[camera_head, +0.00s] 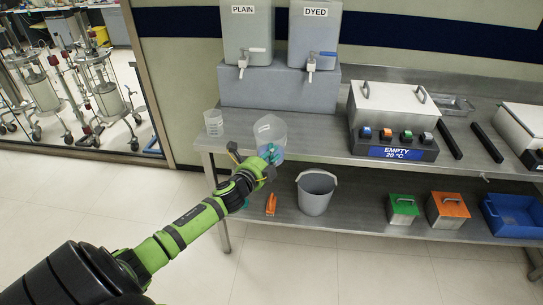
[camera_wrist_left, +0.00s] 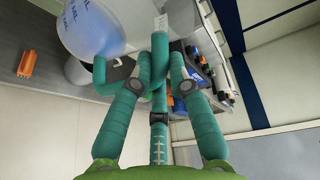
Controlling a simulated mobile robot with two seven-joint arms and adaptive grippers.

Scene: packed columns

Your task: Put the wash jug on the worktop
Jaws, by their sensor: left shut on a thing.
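The wash jug (camera_head: 270,130) is a translucent pale jug at the front left edge of the grey metal worktop (camera_head: 325,149). My left gripper (camera_head: 268,156) reaches it from the front left and is shut on its handle. In the left wrist view the jug (camera_wrist_left: 95,22) is at upper left with blue lettering, and the teal fingers of the gripper (camera_wrist_left: 160,62) close together beside it. The jug looks upright; I cannot tell whether its base touches the worktop. My right gripper is not in view.
A clear beaker (camera_head: 213,123) stands left of the jug. The PLAIN tank (camera_head: 247,35) and DYED tank (camera_head: 314,38) sit on a grey block behind. A heated bath (camera_head: 393,112) is to the right. The lower shelf holds a grey bucket (camera_head: 316,193).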

